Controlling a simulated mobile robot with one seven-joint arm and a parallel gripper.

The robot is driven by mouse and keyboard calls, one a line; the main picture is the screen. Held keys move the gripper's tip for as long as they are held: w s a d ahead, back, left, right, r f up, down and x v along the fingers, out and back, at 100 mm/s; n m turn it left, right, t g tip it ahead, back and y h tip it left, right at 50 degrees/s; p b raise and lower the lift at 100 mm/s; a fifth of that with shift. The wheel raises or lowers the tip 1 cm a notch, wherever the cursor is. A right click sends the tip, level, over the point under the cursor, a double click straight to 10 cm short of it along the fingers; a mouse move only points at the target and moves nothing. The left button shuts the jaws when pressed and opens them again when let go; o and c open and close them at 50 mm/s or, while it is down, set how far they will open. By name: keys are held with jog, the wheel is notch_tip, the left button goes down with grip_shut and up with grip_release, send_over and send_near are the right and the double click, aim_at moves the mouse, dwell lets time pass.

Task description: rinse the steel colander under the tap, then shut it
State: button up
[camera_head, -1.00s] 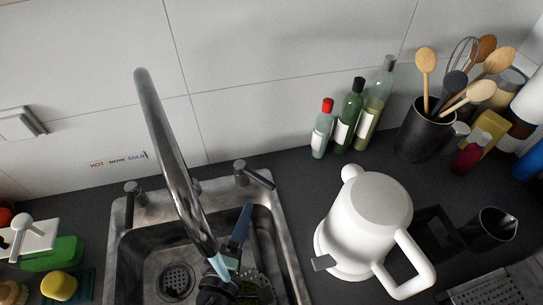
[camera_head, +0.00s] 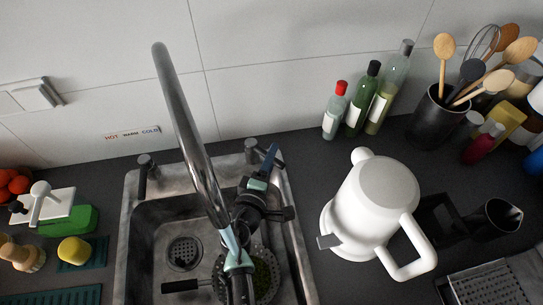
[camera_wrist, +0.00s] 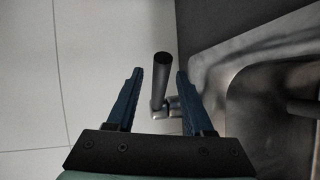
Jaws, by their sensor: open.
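The steel colander (camera_head: 272,268) sits in the sink under the spout, its dark handle pointing left. Something green lies in it, and my arm hides part of it. The curved steel tap (camera_head: 185,120) rises over the sink. Its right lever (camera_head: 262,151) is by my gripper (camera_head: 271,160); its left lever (camera_head: 147,170) stands at the back left rim. In the wrist view a lever's round end (camera_wrist: 161,62) stands between my two open blue fingers, with gaps on both sides. I cannot tell whether water runs from the spout.
A white kettle (camera_head: 370,210) stands right of the sink. Several bottles (camera_head: 355,105) and a dark utensil pot (camera_head: 430,120) stand behind it. A HOT-WARM-COLD label (camera_head: 132,133) is on the wall.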

jog(key=shift+w+d, duration=0.1)
jog(key=shift+w, duration=0.2)
grip_shut()
jog(key=shift+f, duration=0.1)
dwell(1.2)
